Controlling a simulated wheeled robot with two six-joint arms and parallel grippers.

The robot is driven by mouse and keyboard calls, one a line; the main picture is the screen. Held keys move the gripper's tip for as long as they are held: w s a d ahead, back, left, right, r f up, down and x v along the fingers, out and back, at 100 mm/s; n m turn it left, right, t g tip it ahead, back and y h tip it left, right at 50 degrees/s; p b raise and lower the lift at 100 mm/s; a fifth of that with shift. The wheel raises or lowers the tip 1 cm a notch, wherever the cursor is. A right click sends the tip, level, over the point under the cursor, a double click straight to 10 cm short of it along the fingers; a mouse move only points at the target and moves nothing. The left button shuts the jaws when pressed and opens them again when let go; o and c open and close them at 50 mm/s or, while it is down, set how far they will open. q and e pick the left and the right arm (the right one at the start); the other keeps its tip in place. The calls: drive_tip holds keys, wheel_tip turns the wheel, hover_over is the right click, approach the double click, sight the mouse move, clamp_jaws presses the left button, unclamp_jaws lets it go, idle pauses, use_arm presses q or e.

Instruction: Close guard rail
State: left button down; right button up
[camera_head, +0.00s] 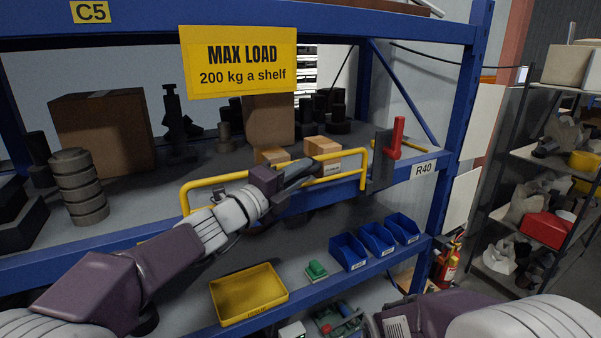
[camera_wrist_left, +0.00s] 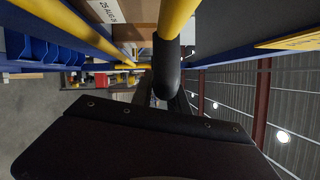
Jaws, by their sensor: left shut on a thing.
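The yellow guard rail (camera_head: 364,168) runs along the front edge of the middle shelf in the head view. Its right end is near a dark bracket with a red latch handle (camera_head: 397,138), which stands upright. I cannot tell whether rail and bracket touch. My left gripper (camera_head: 305,179) is shut on the rail near its middle and hides part of it. In the left wrist view, a yellow bar of the rail (camera_wrist_left: 174,18) ends in a black grip (camera_wrist_left: 167,65) that runs down to the dark gripper (camera_wrist_left: 163,100). My right gripper is out of view.
Two small boxes (camera_head: 322,146) sit on the shelf behind the rail. Below are blue bins (camera_head: 347,251), a yellow tray (camera_head: 248,295) and a green item (camera_head: 317,270). A blue rack post (camera_head: 458,120) stands right of the latch. A yellow load sign (camera_head: 240,62) hangs above.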

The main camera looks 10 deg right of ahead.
use_arm(q)
drive_tip(key=shift+a+r, duration=0.1)
drive_tip(key=shift+r, duration=0.3)
drive_tip(key=c, duration=1.3)
unclamp_jaws()
drive_tip(key=shift+w+f, duration=0.15)
drive_tip(key=shift+f, duration=0.1)
drive_tip(key=shift+a+f, duration=0.1)
drive_tip(key=shift+a, duration=0.1)
drive_tip(key=b+v, duration=0.3)
drive_tip(key=v, duration=0.5)
drive_tip(key=shift+s, duration=0.35)
drive_tip(key=shift+a, duration=0.1)
